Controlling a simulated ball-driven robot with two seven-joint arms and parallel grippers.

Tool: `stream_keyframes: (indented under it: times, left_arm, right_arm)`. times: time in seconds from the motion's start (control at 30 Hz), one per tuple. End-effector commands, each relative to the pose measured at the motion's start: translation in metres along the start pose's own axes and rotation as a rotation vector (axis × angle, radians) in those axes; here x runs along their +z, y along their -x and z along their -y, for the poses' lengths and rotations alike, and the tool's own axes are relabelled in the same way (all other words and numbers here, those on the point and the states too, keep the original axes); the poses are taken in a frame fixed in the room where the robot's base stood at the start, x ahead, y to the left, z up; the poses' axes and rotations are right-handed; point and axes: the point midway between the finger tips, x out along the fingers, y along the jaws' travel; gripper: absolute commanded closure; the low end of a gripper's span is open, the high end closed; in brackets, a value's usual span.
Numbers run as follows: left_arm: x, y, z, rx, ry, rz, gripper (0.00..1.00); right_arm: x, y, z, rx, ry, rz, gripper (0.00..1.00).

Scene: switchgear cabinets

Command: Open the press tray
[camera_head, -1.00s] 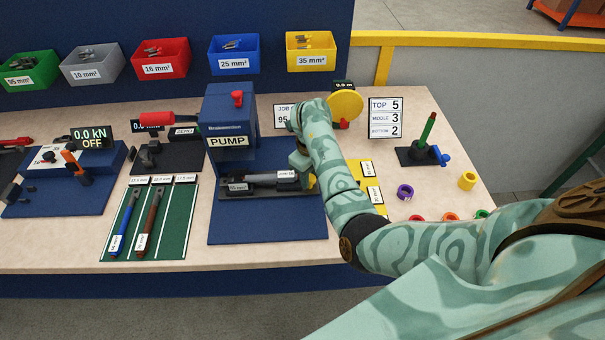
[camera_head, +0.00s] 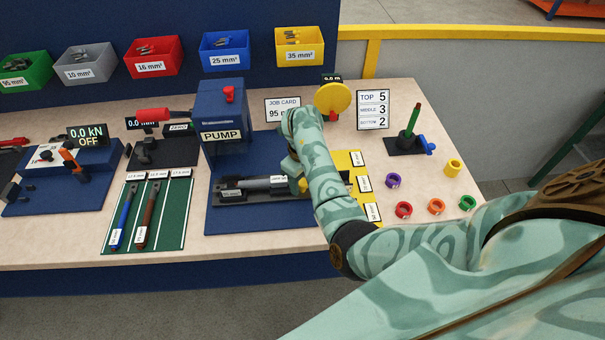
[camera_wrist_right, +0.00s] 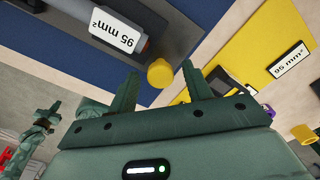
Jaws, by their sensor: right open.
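The press tray (camera_head: 266,197) is a long dark tray on the blue base in front of the PUMP unit (camera_head: 222,115). A grey bar with a white label lies along it; the label reads 95 mm² in the wrist view (camera_wrist_right: 112,30). A yellow knob (camera_head: 303,187) is at the tray's right end. My right gripper (camera_head: 297,175) is open beside this end, partly hidden by its own arm. In the wrist view the yellow knob (camera_wrist_right: 160,73) shows between the open fingertips; I cannot tell if they touch it. A teal part at the wrist view's left may be my left gripper (camera_wrist_right: 45,120).
A yellow plate (camera_head: 358,172) with labels lies right of the tray, with several coloured rings (camera_head: 436,206) beyond it. A peg stand (camera_head: 406,145) is at the back right. A green mat (camera_head: 147,215) with two tools lies to the left.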

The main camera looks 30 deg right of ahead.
Motion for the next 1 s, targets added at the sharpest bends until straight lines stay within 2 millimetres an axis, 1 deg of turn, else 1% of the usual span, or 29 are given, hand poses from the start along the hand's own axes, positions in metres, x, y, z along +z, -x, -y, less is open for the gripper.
stream_keyframes:
  times: [0.07, 0.17, 0.27, 0.4, 0.5, 0.6, 0.7, 0.8, 1.0]
  left_arm:
    - [0.0, 0.003, 0.0, 0.0, 0.0, 0.001, 1.0]
    - [-0.001, 0.01, 0.001, -0.001, 0.0, 0.0, 1.0]
    - [-0.003, 0.021, 0.001, -0.001, 0.0, -0.002, 1.0]
    - [-0.005, 0.038, 0.002, -0.002, 0.0, -0.005, 1.0]
    - [-0.007, 0.051, 0.003, -0.003, 0.0, -0.006, 1.0]
    - [-0.009, 0.061, 0.003, -0.003, 0.0, -0.007, 1.0]
    - [-0.01, 0.069, 0.004, -0.003, 0.0, -0.008, 1.0]
    - [-0.011, 0.073, 0.004, -0.003, -0.001, -0.009, 1.0]
    - [-0.011, 0.073, 0.004, -0.003, -0.001, -0.009, 1.0]
  right_arm:
    - [0.0, 0.006, 0.001, -0.002, 0.0, 0.001, 0.5]
    - [0.0, 0.023, 0.001, -0.002, -0.001, 0.003, 0.5]
    - [0.001, 0.048, 0.001, -0.003, -0.001, 0.003, 0.5]
    - [0.001, 0.089, 0.001, -0.003, -0.001, 0.004, 0.5]
    - [0.001, 0.116, 0.001, -0.004, 0.0, 0.004, 0.5]
    - [0.001, 0.138, 0.0, -0.002, -0.001, 0.004, 0.5]
    - [0.0, 0.152, 0.0, -0.001, 0.0, 0.002, 0.5]
    - [0.0, 0.161, -0.001, -0.001, 0.0, 0.002, 0.5]
    - [0.0, 0.163, -0.001, -0.001, 0.001, 0.001, 0.5]
